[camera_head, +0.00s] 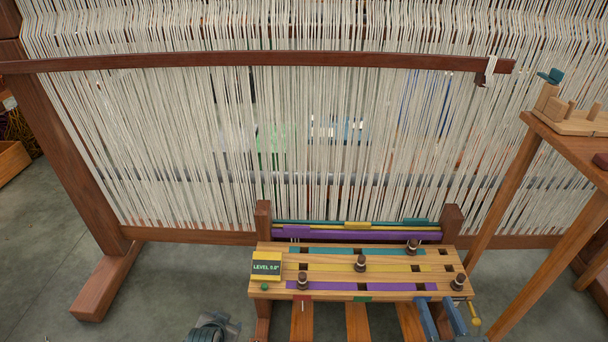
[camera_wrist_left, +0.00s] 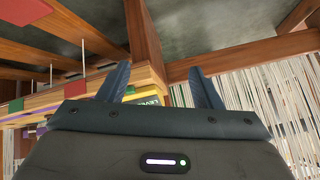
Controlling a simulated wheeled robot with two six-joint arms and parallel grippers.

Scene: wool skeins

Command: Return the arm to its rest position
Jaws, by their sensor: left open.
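My left gripper (camera_wrist_left: 161,80) is open and empty in the left wrist view, its two blue fingers apart, with the underside of a wooden bench (camera_wrist_left: 90,95) behind it. In the head view only a dark grey part of my left arm shows at the bottom edge, left of the bench (camera_head: 340,278); its fingers cannot be made out there. My right gripper (camera_head: 436,303) shows at the bottom right of the head view. Its two blue fingers are apart at the bench's front edge, with nothing seen between them.
A large loom with white warp threads (camera_head: 180,150) and a wooden crossbar (camera_head: 260,59) stands behind the bench. The bench carries several dark pegs, coloured strips and a level display (camera_head: 266,267). A wooden side table (camera_head: 572,140) stands at right.

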